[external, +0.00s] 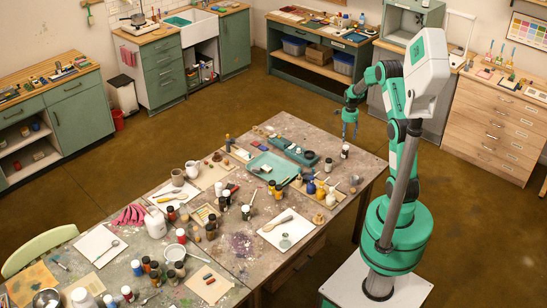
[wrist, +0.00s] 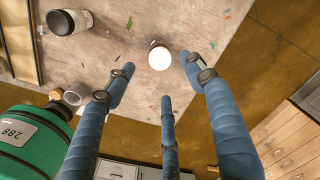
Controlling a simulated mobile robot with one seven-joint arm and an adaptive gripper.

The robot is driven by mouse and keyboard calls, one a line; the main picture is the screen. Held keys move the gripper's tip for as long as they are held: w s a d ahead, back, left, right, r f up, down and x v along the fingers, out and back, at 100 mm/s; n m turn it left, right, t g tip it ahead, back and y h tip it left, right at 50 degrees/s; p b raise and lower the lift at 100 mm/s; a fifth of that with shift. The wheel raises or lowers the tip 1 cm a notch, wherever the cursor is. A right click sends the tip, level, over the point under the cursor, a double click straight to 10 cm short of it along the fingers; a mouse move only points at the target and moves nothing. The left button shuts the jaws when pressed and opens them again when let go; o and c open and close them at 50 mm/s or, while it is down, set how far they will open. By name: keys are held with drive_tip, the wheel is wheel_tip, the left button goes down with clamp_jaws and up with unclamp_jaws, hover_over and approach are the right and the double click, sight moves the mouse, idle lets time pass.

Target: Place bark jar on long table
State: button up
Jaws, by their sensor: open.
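The long table (external: 225,262) is the paint-speckled table in the middle of the external view; its surface also shows in the wrist view (wrist: 110,20). A small dark jar with a white top (external: 345,151) stands near its far right corner. In the wrist view a round white top (wrist: 159,57) lies between my spread fingers, seen from above. A larger dark jar with a pale label (wrist: 68,22) is at upper left there. I cannot tell which jar is the bark jar. My gripper (external: 350,136) is open and empty, pointing down above the table's far right end; its blue fingers (wrist: 158,74) surround the white top without visible contact.
A teal tray (external: 272,166), a dark paint box (external: 294,150) and many jars, cups and brushes crowd the table. Patches near the far right edge are bare. A wooden drawer cabinet (external: 495,128) stands at right. Brown floor lies beyond the table edge.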

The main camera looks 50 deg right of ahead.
idle(0.6)
drive_tip(key=s+a+r+n+t, duration=0.15)
drive_tip(key=a+r+n, duration=0.25)
drive_tip(key=a+r, duration=0.4)
drive_tip(key=s+a+r+n, duration=0.2)
drive_tip(key=a+r+n, duration=0.1)
drive_tip(key=a+r, duration=0.45)
drive_tip(key=s+a+r+n+t, duration=0.15)
drive_tip(key=a+r+n, duration=0.25)
drive_tip(key=a+r, duration=0.45)
drive_tip(key=s+a+r+n+t, duration=0.1)
drive_tip(key=s+a+r+n, duration=0.2)
drive_tip(key=s, duration=0.4)
drive_tip(key=s+a+r+n, duration=0.2)
drive_tip(key=s+a+n, duration=0.3)
drive_tip(key=s+a, duration=0.2)
drive_tip(key=s+a+r+n+t, duration=0.1)
drive_tip(key=s+a+r+n, duration=0.2)
drive_tip(key=s+a, duration=0.4)
drive_tip(key=shift+s+r+n+t, duration=0.3)
drive_tip(key=shift+s+n, duration=0.3)
